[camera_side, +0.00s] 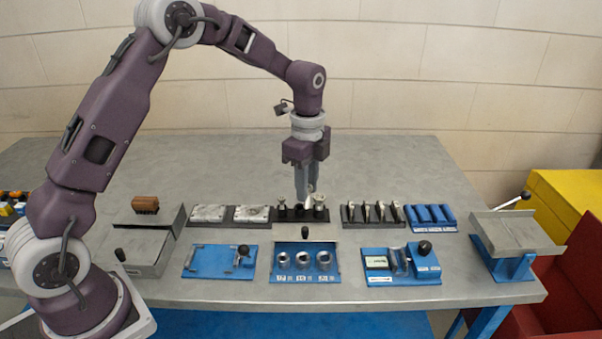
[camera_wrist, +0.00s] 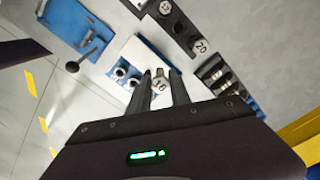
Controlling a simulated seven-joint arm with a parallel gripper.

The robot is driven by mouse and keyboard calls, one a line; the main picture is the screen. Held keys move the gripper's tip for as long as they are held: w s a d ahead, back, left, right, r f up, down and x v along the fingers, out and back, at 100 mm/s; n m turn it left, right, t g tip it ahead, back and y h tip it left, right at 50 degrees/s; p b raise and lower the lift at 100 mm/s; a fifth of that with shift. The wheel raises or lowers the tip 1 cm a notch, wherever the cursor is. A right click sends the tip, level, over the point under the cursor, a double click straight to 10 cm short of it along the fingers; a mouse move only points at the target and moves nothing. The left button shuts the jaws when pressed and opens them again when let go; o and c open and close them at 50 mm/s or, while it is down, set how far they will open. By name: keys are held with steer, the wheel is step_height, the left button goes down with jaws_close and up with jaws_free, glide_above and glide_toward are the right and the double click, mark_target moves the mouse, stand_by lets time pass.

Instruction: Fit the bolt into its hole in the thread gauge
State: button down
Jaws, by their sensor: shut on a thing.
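My gripper (camera_side: 306,197) points down at the middle of the bench and is shut on a bolt. In the wrist view the bolt's round head (camera_wrist: 160,85), marked 16, sits between the two fingertips; its shank is mostly hidden. The thread gauge (camera_side: 320,236), white and blue with ring-shaped holes and number labels in front, lies on the camera's side of my gripper. In the wrist view the gauge (camera_wrist: 141,52) shows two rings clearly; my fingers and the bolt cover the rest. The bolt is above the bench, apart from the rings as far as I see.
A black bolt rack (camera_side: 287,214) behind the gauge holds other bolts; the wrist view shows heads marked 12 and 20 (camera_wrist: 200,46). A blue fixture with a black knob (camera_side: 245,251) stands left, a blue gauge block (camera_side: 425,262) right. Tools on a black rack (camera_side: 370,213) stand close by.

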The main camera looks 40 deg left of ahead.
steer(key=s+d, duration=0.6)
steer(key=s, duration=0.1)
steer(key=shift+a+f, duration=0.2)
steer(key=shift+f, duration=2.85)
steer(key=shift+f, duration=0.15)
steer(key=shift+f, duration=0.4)
steer(key=shift+f, duration=0.1)
steer(key=shift+f, duration=0.5)
